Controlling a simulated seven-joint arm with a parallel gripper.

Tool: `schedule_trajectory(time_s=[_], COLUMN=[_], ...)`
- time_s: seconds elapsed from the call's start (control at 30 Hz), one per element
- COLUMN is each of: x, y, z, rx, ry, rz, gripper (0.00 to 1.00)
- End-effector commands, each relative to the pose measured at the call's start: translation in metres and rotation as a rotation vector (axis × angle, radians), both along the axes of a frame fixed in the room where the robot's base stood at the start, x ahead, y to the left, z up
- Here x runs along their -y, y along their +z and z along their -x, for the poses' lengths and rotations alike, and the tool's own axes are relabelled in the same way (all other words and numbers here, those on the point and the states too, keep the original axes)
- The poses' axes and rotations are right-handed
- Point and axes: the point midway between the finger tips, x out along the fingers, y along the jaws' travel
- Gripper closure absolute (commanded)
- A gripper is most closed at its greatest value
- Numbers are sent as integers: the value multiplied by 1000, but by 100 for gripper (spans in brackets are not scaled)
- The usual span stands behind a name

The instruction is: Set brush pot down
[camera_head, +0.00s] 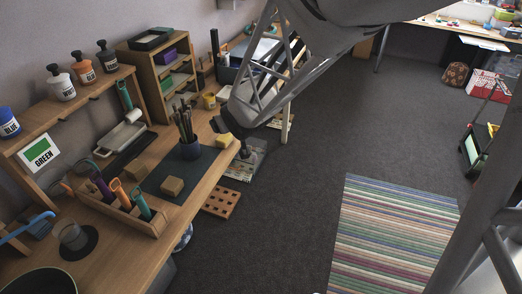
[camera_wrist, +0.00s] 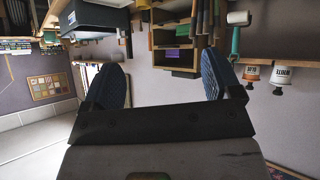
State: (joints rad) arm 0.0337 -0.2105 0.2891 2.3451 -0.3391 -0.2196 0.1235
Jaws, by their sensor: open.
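The brush pot (camera_head: 188,151) is a dark round pot with several brushes standing up out of it. It stands upright on a dark mat (camera_head: 164,196) on the wooden bench. My gripper (camera_head: 218,124) is just right of the pot in the head view, and appears apart from it. In the wrist view my gripper (camera_wrist: 160,68) has its two blue ridged fingers spread wide with nothing between them. The pot cannot be made out for certain in the wrist view.
A yellow block (camera_head: 225,141) lies close below my gripper. A tan block (camera_head: 172,186) sits on the mat, left of the pot. A wooden caddy of colored-handled tools (camera_head: 150,226) stands at the front left. A wooden shelf unit (camera_head: 147,66) stands behind. Bare bench shows at the front.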

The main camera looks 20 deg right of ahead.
Motion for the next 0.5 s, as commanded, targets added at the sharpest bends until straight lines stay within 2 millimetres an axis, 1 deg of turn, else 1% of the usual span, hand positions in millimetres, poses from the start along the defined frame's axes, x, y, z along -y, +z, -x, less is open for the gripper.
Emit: schedule_trajectory(time_s=[0.03, 0.1, 0.27, 0.47, 0.5], x=[2, 6, 11, 13, 13], y=[9, 18, 37, 57, 61], z=[12, 28, 70, 129, 142], rx=[-25, -70, -178, -320, -347], ry=[-19, -46, -103, -159, -169], rz=[6, 13, 19, 10, 5], gripper=[16, 16, 16, 16, 16])
